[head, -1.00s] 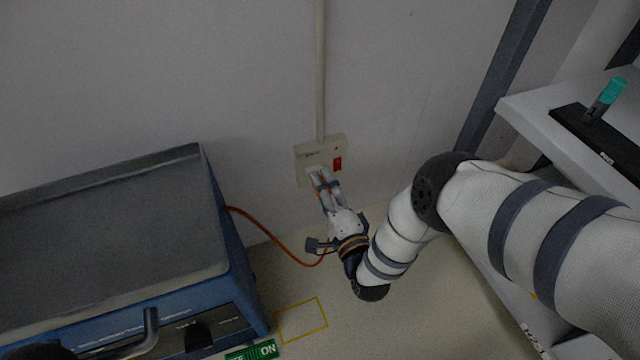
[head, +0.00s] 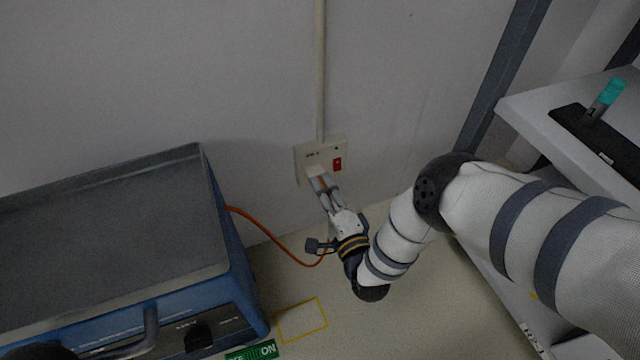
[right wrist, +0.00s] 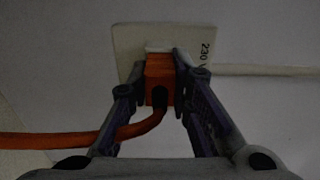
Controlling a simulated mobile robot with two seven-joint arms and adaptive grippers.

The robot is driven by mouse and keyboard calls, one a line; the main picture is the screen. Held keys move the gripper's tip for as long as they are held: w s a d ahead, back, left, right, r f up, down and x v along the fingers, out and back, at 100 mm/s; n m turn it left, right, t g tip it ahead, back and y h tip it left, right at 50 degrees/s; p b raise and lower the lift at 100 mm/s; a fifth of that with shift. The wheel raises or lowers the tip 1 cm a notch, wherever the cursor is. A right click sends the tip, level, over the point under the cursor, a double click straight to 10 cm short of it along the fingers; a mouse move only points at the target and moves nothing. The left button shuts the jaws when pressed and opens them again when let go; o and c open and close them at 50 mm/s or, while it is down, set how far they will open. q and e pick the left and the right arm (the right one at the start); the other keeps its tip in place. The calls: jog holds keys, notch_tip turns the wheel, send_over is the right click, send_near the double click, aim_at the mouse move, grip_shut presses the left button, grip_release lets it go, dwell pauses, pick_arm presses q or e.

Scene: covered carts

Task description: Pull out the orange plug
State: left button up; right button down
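The orange plug (right wrist: 160,80) is at the wall socket (right wrist: 128,50), with its orange cord (right wrist: 60,140) running off to the left. My right gripper (right wrist: 160,72) has one finger on each side of the plug, closed in against it. In the head view, the right gripper (head: 318,178) is at the lower part of the socket plate (head: 338,148), and a little orange shows between its fingers. The plug's front is hidden, so I cannot tell how deep it sits.
A blue machine (head: 232,270) with a grey top stands at the left, and the orange cord leads to it. A white shelf (head: 540,110) holding a dark tray and a teal-capped item is at the right. A yellow floor outline (head: 302,320) lies below the socket.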

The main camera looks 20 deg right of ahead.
jog(key=s+p, duration=0.2)
jog(key=s, duration=0.4)
dwell(1.1)
jog(key=shift+d, duration=0.1)
